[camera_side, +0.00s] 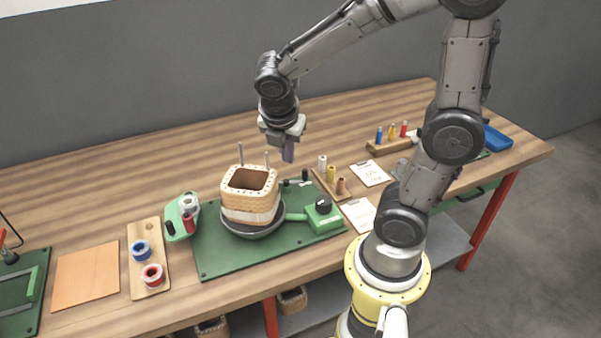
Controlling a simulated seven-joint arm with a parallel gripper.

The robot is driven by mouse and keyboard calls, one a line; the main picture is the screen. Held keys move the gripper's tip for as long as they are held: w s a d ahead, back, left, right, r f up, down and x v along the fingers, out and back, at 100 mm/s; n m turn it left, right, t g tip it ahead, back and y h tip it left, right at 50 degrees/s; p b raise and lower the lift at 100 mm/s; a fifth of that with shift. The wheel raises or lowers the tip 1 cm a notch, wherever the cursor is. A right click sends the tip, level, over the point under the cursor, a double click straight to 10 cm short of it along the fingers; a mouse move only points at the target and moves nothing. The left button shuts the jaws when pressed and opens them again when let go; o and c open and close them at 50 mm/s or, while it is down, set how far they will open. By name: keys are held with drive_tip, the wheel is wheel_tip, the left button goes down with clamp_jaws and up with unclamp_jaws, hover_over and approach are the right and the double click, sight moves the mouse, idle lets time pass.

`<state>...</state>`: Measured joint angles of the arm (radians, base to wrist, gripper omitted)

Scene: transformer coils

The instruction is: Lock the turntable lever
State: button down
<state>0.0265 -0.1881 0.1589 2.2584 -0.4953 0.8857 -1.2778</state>
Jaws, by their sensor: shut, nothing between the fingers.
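The turntable (254,231) is a dark round dish on a green base plate (215,262) in the middle of the bench. A square, hollow tan coil former (250,199) stands on it, with two thin upright rods behind it. Small black-tipped parts (294,181) stand at the dish's back right; one may be the lever, but I cannot tell its position. A green unit with a black knob (323,210) sits at the plate's right. My gripper (288,154) points down, shut and empty, above and behind the former's right side, apart from everything.
A rack with several spools (331,178) and papers (369,173) lie to the right. A green tape holder (181,218), a board with blue and red rolls (151,272) and an orange-tan sheet (87,275) are at left. The back of the bench is mostly clear.

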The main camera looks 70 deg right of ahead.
wheel_tip(320, 180, down, 2)
drive_tip(key=shift+d+g, duration=0.15)
drive_tip(key=shift+g, duration=0.25)
drive_tip(key=shift+f, duration=0.1)
drive_tip(key=x, duration=1)
drive_tip(key=d, duration=0.3)
drive_tip(key=shift+d, duration=0.5)
